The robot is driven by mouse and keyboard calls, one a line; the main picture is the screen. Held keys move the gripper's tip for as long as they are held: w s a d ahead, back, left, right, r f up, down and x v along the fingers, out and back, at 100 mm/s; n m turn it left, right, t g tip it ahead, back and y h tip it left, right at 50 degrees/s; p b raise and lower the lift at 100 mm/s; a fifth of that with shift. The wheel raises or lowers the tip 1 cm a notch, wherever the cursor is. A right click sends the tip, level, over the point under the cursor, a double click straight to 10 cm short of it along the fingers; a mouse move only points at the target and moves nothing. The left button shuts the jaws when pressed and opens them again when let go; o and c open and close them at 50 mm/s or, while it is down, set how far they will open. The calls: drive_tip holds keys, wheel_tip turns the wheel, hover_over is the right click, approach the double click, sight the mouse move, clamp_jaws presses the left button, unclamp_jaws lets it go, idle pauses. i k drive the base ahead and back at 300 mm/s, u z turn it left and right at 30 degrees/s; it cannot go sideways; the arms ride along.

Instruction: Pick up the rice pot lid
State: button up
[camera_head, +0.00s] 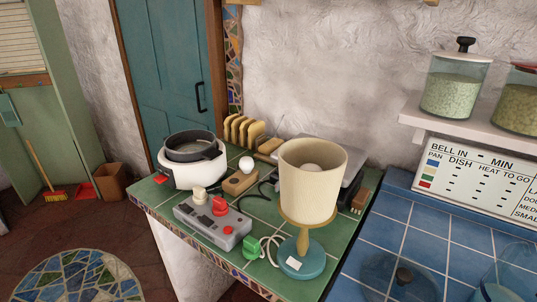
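A round see-through lid (378,272) with a dark brown knob lies on the blue tiled counter (462,232) at the bottom right, partly cut off by the lower edge of the picture. It appears to be the rice pot lid. A white rice pot (184,174) stands on the green tiled counter (154,193) at the left. A dark pan or inner pot (192,152) sits in its top, with no lid on it. My gripper is not in view.
A lamp (312,180) with a cream shade and teal base stands between rice pot and lid. A grey box (213,224) with red knobs lies before it. A clear glass vessel (505,285) stands right of the lid. A shelf (480,126) with jars overhangs the back right.

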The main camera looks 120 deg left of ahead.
sight(384, 276)
drive_tip(key=z, duration=0.05)
drive_tip(key=i, duration=0.65)
drive_tip(key=u, duration=4.4)
drive_tip(key=i, duration=0.5)
drive_tip(key=z, duration=0.6)
drive_tip(key=k, duration=0.65)
drive_tip(key=u, duration=0.1)
drive_tip(key=i, duration=0.45)
drive_tip(key=z, duration=0.05)
